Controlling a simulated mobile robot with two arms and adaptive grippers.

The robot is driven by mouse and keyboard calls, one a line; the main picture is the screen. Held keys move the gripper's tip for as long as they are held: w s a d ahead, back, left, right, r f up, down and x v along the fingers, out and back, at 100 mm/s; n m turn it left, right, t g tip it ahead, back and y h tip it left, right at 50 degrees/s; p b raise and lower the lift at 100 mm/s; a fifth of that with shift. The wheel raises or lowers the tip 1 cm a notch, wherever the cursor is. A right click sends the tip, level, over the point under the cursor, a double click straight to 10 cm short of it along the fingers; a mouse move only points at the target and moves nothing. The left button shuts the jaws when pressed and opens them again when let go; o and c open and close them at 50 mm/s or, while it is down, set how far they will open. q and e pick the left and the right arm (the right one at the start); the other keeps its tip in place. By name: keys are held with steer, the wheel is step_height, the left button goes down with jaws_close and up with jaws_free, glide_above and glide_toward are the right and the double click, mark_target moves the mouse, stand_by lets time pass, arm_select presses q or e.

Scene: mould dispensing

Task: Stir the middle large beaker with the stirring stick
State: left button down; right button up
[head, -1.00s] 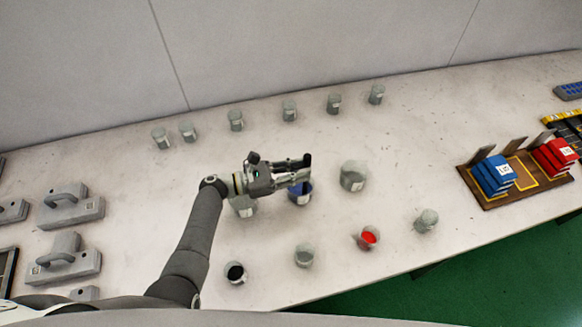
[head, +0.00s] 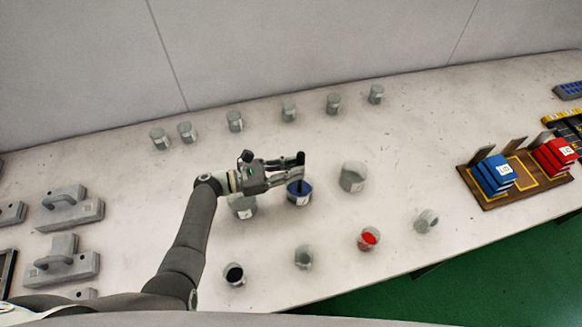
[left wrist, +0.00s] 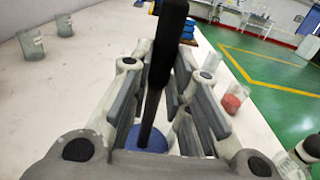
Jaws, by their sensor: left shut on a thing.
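The middle large beaker (head: 299,193) holds blue content and stands on the table between two large clear beakers. In the left wrist view its blue content (left wrist: 150,138) shows below the fingers. My left gripper (head: 296,165) is over this beaker, shut on the dark stirring stick (head: 300,160). In the left wrist view the stick (left wrist: 161,75) runs between the fingers (left wrist: 165,100), and its thin lower part reaches down toward the blue content. The fingers hide part of the beaker, so the tip's depth is hard to tell. My right gripper is not in view.
Large clear beakers stand left (head: 242,207) and right (head: 353,177) of the blue one. Small beakers with black (head: 235,273) and red (head: 369,238) content stand nearer the front edge. Several small beakers line the back. A wooden tray (head: 500,198) with blue and red boxes is at right.

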arm_select(q)
steer(key=shift+s+r, duration=0.1)
steer(key=shift+r, duration=0.1)
step_height(320, 180, up, 7)
steer(key=p, duration=0.7)
stand_by(0.4)
step_height(320, 180, up, 6)
steer(key=shift+f, duration=0.1)
stand_by(0.6)
stand_by(0.5)
